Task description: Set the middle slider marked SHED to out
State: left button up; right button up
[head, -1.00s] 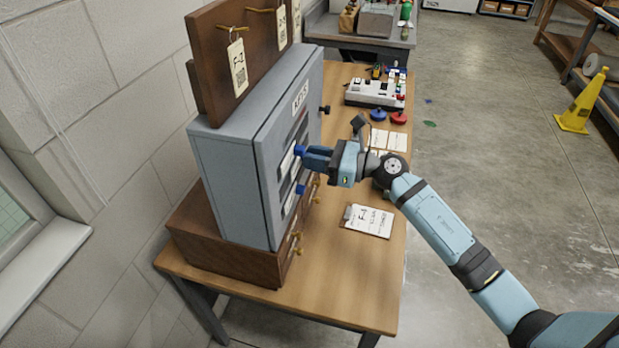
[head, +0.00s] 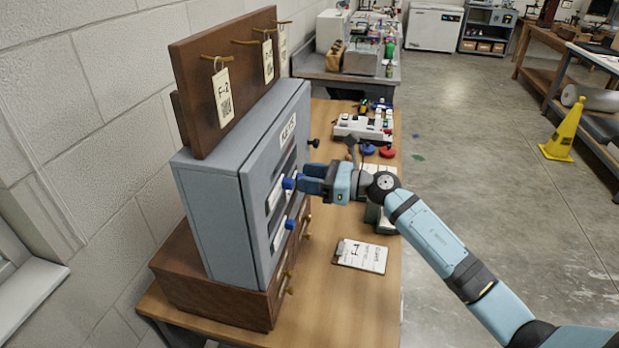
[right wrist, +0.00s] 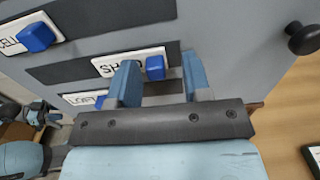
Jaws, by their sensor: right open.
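The grey key cabinet (head: 215,225), labelled KEYS, stands on a wooden drawer box on the table. In the right wrist view its face has sliders with white name plates and blue knobs. The SHED slider (right wrist: 103,68) is in the middle, its blue knob (right wrist: 155,67) at the plate's right end. Bare dark slot shows left of the plate. My right gripper (head: 308,180) is open at the cabinet face; in the right wrist view (right wrist: 160,84) its fingers appear either side of the SHED knob. Contact cannot be told. What looks like my left gripper (right wrist: 38,112) is small and unclear.
The CELL slider (right wrist: 12,43) sits farther left above, and the LOFT slider (right wrist: 78,98) is below, partly hidden by a finger. A dark round knob (right wrist: 304,38) sticks out at right. A clipboard (head: 360,255) lies on the table; a yellow cone (head: 563,135) stands on the floor.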

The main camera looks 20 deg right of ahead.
jog(key=b+v, duration=0.3)
jog(key=v, duration=1)
jog(key=shift+s+d, duration=0.25)
jog(key=shift+d, duration=0.1)
